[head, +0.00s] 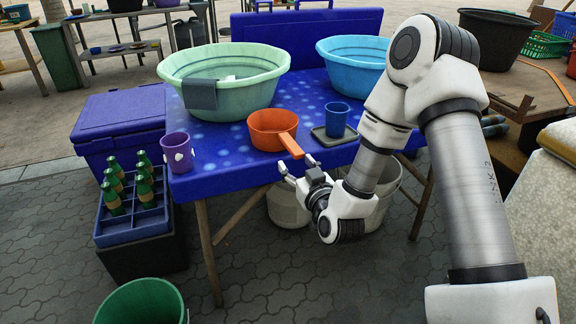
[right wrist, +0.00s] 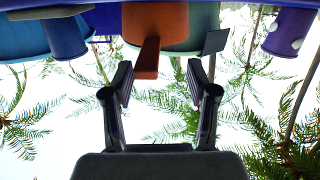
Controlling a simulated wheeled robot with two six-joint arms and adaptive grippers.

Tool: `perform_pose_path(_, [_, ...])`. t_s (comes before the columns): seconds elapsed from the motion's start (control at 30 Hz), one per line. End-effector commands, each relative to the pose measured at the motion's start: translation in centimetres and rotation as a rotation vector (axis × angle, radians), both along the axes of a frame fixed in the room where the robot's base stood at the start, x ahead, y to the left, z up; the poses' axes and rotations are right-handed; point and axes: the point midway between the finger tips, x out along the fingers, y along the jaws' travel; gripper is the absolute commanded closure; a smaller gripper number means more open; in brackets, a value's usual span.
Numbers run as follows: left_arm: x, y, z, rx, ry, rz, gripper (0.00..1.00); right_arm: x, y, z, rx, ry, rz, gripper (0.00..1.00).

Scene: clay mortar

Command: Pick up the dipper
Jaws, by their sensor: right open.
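The orange dipper (head: 268,128) stands on the blue spotted table (head: 225,160) near its front edge. Its handle points toward me and to the right, out to the table edge. My right gripper (head: 296,168) is open and empty, just in front of the handle's end. In the right wrist view, which looks upside down, the dipper's handle (right wrist: 147,58) appears ahead, between the lines of the two open fingers (right wrist: 158,78). I see no contact between finger and handle. My left gripper is in neither view.
A blue cup (head: 337,119) on a small tray (head: 345,138) stands right of the dipper. A green basin (head: 225,100) with a grey cloth (head: 201,95) is behind it, a blue basin (head: 350,62) further right. A purple cup (head: 177,152) stands left. White buckets (head: 287,208) sit beneath.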

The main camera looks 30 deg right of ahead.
Motion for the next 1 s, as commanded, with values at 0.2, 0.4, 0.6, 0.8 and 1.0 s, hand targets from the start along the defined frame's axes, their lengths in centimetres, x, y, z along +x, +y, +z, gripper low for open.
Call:
perform_pose_path(0.2, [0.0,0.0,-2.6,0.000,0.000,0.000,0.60,1.3,-0.8,0.8,0.016,-0.071,-0.015,0.42])
perform_pose_path(0.4, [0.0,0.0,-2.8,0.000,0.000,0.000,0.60,3.9,-1.4,0.9,0.015,-0.068,-0.014,0.42])
perform_pose_path(0.6, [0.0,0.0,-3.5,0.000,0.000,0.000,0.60,7.3,-2.3,0.9,0.015,-0.066,-0.015,0.42])
perform_pose_path(0.8, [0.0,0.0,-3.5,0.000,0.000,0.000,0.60,8.0,-2.4,1.0,0.017,-0.064,-0.014,0.42])
perform_pose_path(1.0, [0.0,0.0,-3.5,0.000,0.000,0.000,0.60,8.0,-2.4,1.0,0.017,-0.064,-0.014,0.88])
